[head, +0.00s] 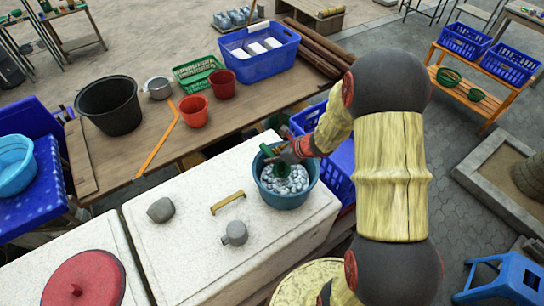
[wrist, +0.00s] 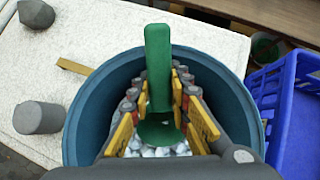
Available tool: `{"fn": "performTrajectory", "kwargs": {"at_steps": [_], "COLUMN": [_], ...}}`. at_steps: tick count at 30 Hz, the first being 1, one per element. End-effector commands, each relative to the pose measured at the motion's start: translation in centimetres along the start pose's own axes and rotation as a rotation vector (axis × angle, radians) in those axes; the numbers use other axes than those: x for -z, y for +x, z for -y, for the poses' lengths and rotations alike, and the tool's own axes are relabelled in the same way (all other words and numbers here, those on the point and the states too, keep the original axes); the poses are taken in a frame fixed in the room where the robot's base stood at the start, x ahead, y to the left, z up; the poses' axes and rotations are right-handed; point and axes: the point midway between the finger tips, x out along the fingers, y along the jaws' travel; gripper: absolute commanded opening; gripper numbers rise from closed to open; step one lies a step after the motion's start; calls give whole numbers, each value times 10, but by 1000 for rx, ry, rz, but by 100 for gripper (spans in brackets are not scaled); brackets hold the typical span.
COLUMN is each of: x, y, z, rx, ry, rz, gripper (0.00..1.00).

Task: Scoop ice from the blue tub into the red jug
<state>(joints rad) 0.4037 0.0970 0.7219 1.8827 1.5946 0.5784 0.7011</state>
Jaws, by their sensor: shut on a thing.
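The blue tub (head: 286,202) stands on a white chest and holds pale ice cubes (head: 289,181). My gripper (head: 283,156) is over the tub's mouth, shut on a green scoop (head: 281,169). In the wrist view the scoop's handle (wrist: 158,62) rises between the fingers of my gripper (wrist: 160,95), inside the tub's rim (wrist: 85,115). The scoop's lower end is at the ice cubes (wrist: 150,152); I cannot tell how deep it sits. Two red vessels stand on the wooden table, an orange-red one (head: 194,111) and a darker red one (head: 223,84); I cannot tell which is the jug.
Two grey lumps (head: 161,210) (head: 235,233) and a yellow handle (head: 227,202) are on the chest top. A black bucket (head: 109,106), green basket (head: 197,73) and blue crate (head: 259,60) are on the wooden table. Another blue crate (head: 342,190) is right of the tub.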

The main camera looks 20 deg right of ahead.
Motion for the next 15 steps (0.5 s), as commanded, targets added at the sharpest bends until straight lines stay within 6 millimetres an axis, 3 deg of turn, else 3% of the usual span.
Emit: {"fn": "performTrajectory", "kwargs": {"at_steps": [13, 15], "x": [32, 35], "y": [36, 28], "z": [0, 1], "rx": [0, 2], "ry": [0, 2], "rz": [0, 0], "gripper": [0, 0]}}
